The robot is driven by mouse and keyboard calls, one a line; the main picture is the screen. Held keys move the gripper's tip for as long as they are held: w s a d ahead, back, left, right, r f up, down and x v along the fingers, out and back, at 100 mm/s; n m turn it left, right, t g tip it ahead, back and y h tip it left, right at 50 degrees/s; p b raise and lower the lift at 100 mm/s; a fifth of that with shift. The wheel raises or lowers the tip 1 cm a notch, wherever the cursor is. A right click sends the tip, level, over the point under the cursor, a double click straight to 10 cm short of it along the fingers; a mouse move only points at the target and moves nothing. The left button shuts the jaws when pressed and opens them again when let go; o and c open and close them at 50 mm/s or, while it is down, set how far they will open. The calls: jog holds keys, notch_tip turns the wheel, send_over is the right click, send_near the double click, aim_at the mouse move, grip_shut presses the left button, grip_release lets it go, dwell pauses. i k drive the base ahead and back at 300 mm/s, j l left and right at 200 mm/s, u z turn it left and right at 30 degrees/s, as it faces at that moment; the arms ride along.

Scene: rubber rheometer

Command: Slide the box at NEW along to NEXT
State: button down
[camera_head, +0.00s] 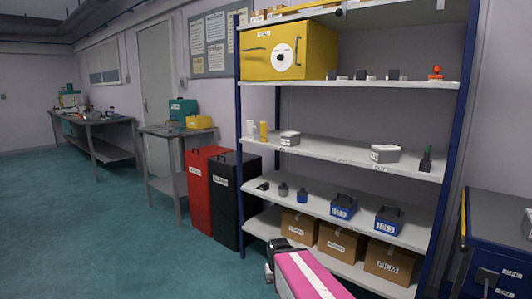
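Small pale labels sit on the front edges of the shelves, but their words are too small to read, so I cannot tell which are NEW and NEXT. On the middle shelf (330,150), a light grey box (290,138) stands left of centre and another light grey box (385,153) stands farther right, with bare shelf between them. On the shelf below, two blue boxes with handles, one left (343,207) and one right (389,220), stand side by side. A pink link of my arm shows at the bottom centre, below and in front of the shelves. No gripper fingers show.
A yellow case (288,50) and several small items stand on the upper shelf. Yellow (263,131) and white cylinders and a dark green item (426,158) share the middle shelf. Red (205,178) and black bins stand left. Floor is clear farther left.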

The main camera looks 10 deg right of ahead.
aim_at(291, 139)
jog(key=i+j+u, duration=0.3)
jog(key=i+j, duration=0.15)
jog(key=i+j+u, duration=0.35)
jog(key=i, duration=0.15)
jog(key=i+j+u, duration=0.15)
jog(key=i+u, duration=0.15)
jog(key=i, duration=0.2)
jog(key=i+u, duration=0.35)
jog(key=i, duration=0.2)
jog(key=i+j+z, duration=0.1)
jog(key=i+z, duration=0.25)
jog(key=i+j+z, duration=0.15)
jog(key=i+z, duration=0.2)
jog(key=i+j+z, duration=0.35)
